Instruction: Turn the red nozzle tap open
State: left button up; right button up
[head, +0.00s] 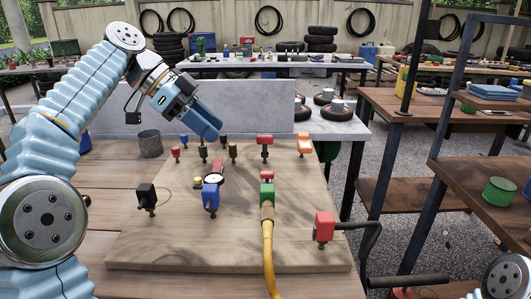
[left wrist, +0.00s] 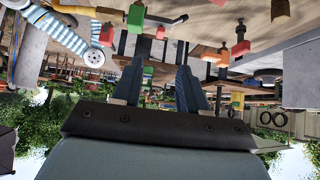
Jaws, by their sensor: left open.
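Several red-topped fittings stand on the wooden board (head: 140,245). One is a red block (head: 324,226) at its right front edge, one a red piece (head: 265,140) at the back, and one a red piece (head: 217,165) beside a round gauge (head: 213,180). I cannot tell which is the nozzle tap. My left gripper (head: 212,132) is above the back left of the board, tilted down, apart from the fittings. In the left wrist view its two fingers (left wrist: 160,85) are spread with nothing between them. A red fitting (left wrist: 219,27) shows beyond them. My right gripper is out of view.
A green fitting (head: 267,193) with a yellow hose (head: 268,250) stands mid-board. Blue (head: 211,197) and black (head: 146,195) fittings stand left of it. A grey metal cup (head: 150,144) is at back left. A grey panel (head: 250,105) rises behind the board.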

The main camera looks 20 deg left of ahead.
aim_at(265, 172)
pick_arm(q)
jog(key=x, duration=1.3)
jog(key=shift+w+d+f, duration=0.1)
jog(key=shift+d+f, duration=0.1)
jog(key=shift+d, duration=0.1)
grip_shut()
